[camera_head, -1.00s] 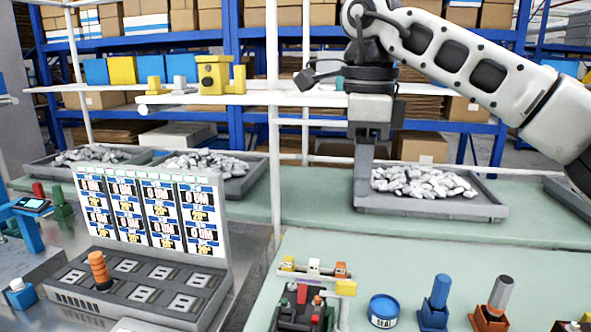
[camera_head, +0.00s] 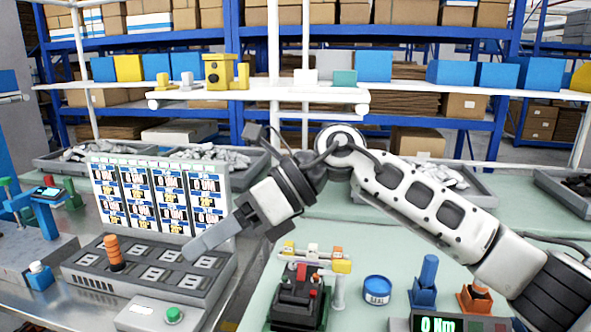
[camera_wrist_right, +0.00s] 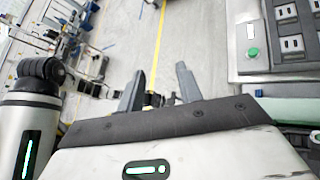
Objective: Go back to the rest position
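My right gripper (camera_head: 196,248) hangs in the middle of the head view, its fingers pointing down and left. It is in front of the test bench (camera_head: 222,270) with its lit display panel (camera_head: 160,197). In the right wrist view, its two fingers (camera_wrist_right: 158,82) stand apart with nothing between them, over the floor (camera_wrist_right: 135,45). My left gripper is not in view.
A box with a green button (camera_head: 174,315) stands in front of the bench. A black fixture (camera_head: 297,300), a blue SEAL tin (camera_head: 377,289) and blue and orange holders (camera_head: 424,293) stand on the green mat. Grey trays (camera_head: 485,186) and shelving lie behind.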

